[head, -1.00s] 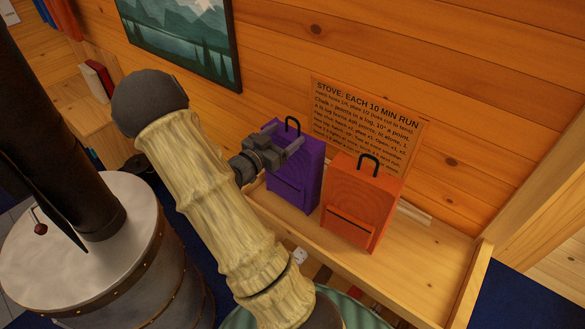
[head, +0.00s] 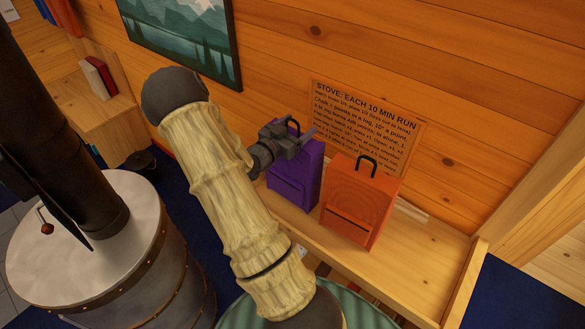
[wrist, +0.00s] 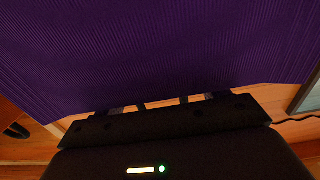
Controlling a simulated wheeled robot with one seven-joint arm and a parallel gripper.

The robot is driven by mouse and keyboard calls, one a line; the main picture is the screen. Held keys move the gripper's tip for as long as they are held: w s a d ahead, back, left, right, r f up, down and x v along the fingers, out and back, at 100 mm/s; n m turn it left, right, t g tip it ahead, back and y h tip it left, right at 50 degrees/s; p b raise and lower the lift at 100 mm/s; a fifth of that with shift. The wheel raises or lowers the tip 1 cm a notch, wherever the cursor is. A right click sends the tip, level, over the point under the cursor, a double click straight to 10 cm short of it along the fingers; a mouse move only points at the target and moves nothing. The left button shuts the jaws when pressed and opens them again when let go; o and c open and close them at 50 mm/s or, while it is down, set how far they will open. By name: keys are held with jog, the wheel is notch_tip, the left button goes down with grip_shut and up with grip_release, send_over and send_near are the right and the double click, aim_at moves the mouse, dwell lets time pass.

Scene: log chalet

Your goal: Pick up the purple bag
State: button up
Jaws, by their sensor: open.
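The purple bag (head: 296,180) stands upright on a wooden shelf against the log wall, left of an orange bag. Its dark top handle is partly hidden by my gripper in the head view. My gripper (head: 305,131) is open at the top of the purple bag, near the handle. I cannot tell whether the fingers are around the handle. In the wrist view the purple bag's ribbed cloth (wrist: 170,55) fills the upper part, close to the dark gripper body (wrist: 165,125).
The orange bag (head: 360,205) stands close to the right on the wooden shelf (head: 425,265). A sign (head: 365,115) leans behind both bags. A stove (head: 90,250) with a dark pipe stands at left. The shelf's right end is clear.

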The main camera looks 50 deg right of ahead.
grip_shut()
jog(key=shift+r, duration=0.25)
jog(key=shift+w+r+b, duration=0.1)
jog(key=shift+r+b, duration=0.25)
jog(key=shift+r, duration=0.25)
notch_tip(320, 180, up, 26)
jog(key=b, duration=0.4)
jog(key=shift+r+b, duration=0.25)
jog(key=shift+b, duration=0.15)
